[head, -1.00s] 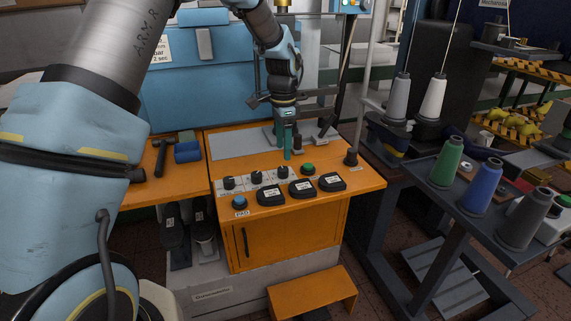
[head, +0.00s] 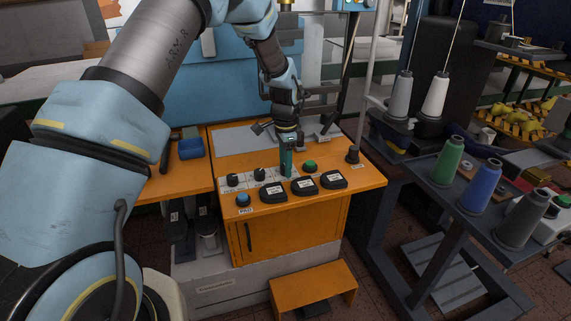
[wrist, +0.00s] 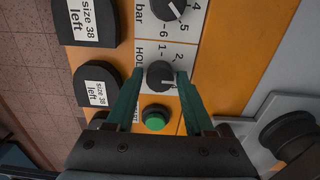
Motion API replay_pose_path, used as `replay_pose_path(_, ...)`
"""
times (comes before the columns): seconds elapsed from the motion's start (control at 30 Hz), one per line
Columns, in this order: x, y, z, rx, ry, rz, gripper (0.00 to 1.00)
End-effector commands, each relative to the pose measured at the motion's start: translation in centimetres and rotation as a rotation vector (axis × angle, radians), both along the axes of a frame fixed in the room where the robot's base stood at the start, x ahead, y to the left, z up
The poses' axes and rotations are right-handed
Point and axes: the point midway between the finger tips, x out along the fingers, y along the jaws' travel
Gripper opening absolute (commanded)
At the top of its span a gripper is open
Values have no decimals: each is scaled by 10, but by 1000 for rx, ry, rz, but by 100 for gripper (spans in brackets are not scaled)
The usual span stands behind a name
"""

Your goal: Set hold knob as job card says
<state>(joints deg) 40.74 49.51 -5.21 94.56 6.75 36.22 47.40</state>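The hold knob (wrist: 160,76) is a round black dial on the white panel strip, with "HOLD" lettering and a scale partly hidden by a finger. A pale mark on it points roughly right in the wrist view. My gripper (wrist: 158,77) is open, its two teal fingertips on either side of the knob; I cannot tell whether they touch it. In the head view my gripper (head: 286,168) is down at the panel and hides the hold knob. The job card is hidden behind my arm in the head view.
The bar knob (wrist: 171,9) sits beside the hold knob. A green button (wrist: 155,118) is on the other side. Black pads (head: 305,185) with size labels line the orange cabinet's front (head: 318,210), near a blue button (head: 243,200). Thread cones (head: 480,187) stand right.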

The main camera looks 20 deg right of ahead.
Motion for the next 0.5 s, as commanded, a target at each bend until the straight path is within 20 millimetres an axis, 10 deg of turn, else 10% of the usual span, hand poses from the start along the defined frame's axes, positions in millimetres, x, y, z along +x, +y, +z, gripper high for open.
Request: replay_pose_path(0.5,0,0,0,0,0,0,0)
